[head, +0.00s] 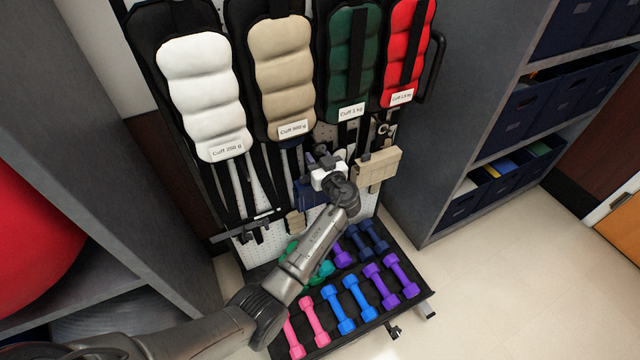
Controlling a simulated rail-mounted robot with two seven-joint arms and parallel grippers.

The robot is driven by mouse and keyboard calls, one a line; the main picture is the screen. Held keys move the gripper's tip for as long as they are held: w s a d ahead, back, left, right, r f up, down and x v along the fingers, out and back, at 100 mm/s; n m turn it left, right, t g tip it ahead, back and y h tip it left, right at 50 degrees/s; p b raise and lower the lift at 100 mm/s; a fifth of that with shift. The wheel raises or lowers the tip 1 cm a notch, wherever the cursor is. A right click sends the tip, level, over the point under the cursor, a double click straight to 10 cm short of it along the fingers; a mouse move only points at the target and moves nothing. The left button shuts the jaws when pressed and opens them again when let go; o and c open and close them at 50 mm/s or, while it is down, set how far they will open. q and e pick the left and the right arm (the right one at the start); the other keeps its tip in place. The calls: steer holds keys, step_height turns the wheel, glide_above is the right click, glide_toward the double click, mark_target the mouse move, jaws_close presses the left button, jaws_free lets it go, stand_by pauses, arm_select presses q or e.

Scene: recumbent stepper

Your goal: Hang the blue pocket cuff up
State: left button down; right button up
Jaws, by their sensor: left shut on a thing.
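The blue pocket cuff (306,194) is a small dark blue piece, seen just left of and below my left gripper (322,168), in front of the lower pegboard. My left gripper is shut on it. The gripper and wrist hide much of the cuff. I cannot tell whether the cuff touches a hook or the board. The white pegboard rack (364,206) stands behind, with dark hooks on its lower part. My right gripper is not in view.
White (200,85), beige (284,75), green (352,60) and red (405,45) cuffs hang above. A small beige cuff (378,168) hangs close on the right. A dumbbell rack (418,296) sits below. Grey shelves flank both sides.

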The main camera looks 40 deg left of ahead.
arm_select(q)
steer(key=shift+r, duration=0.55)
steer(key=shift+f, duration=0.1)
steer(key=shift+f+b, duration=0.1)
steer(key=shift+b, duration=0.3)
